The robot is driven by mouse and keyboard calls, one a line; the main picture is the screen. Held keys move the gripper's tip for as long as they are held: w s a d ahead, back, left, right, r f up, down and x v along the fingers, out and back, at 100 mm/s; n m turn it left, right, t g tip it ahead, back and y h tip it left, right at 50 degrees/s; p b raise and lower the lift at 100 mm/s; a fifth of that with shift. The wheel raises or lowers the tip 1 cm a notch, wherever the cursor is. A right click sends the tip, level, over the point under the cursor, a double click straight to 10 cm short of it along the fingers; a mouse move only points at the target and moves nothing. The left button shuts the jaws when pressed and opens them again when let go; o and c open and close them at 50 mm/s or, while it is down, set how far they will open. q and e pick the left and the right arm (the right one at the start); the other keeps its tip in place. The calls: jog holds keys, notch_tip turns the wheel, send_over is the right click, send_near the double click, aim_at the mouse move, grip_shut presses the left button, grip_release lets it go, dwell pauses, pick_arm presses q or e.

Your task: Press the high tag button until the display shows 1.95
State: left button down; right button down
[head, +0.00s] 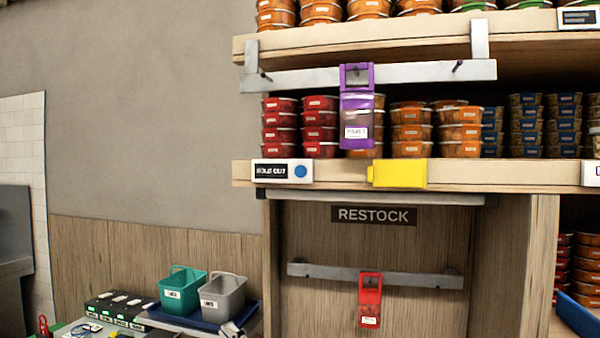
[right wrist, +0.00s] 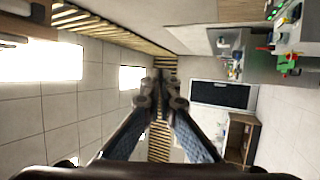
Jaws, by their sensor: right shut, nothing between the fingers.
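A white tag (head: 283,172) with a black display and a round blue button (head: 301,171) sits on the front edge of the middle shelf in the head view. Its display (head: 269,171) appears to read SOLD OUT. Another tag with a dark display (head: 579,17) is on the top shelf's edge, cut off at the right; its text is too small to read. My right gripper (right wrist: 160,92) is shut and empty in the right wrist view, pointing toward the room, with no tag in that view. My left gripper is not seen.
A yellow block (head: 398,173) is on the shelf edge right of the tag. A purple holder (head: 357,105) hangs from the upper rail, a red one (head: 370,300) from the lower rail. Teal (head: 183,287) and grey (head: 223,297) bins stand at lower left. Bare wall is left of the shelves.

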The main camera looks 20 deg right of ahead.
aim_at(298, 171)
jog(key=s+a+r+n+g+y, duration=0.2)
jog(key=s+a+r+n+g, duration=0.6)
jog(key=n, duration=0.5)
jog(key=s+a+r+n+g+y, duration=0.2)
jog(key=s+a+r+n+g, duration=0.35)
jog(key=r+n, duration=0.5)
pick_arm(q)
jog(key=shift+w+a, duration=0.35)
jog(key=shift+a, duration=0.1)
pick_arm(e)
jog(key=d+r+t+h, duration=0.5)
jog(key=d+r+h, duration=0.1)
jog(key=d, duration=0.4)
jog(key=d+r+n+t+h, duration=0.1)
jog(key=d+r+t+h, duration=0.5)
jog(key=d, duration=0.3)
jog(key=shift+s+d+r+h, duration=0.2)
jog(key=shift+d+r+h, duration=0.15)
jog(key=shift+r+h, duration=0.4)
jog(key=shift+w+n, duration=0.1)
jog(key=shift+n, duration=0.15)
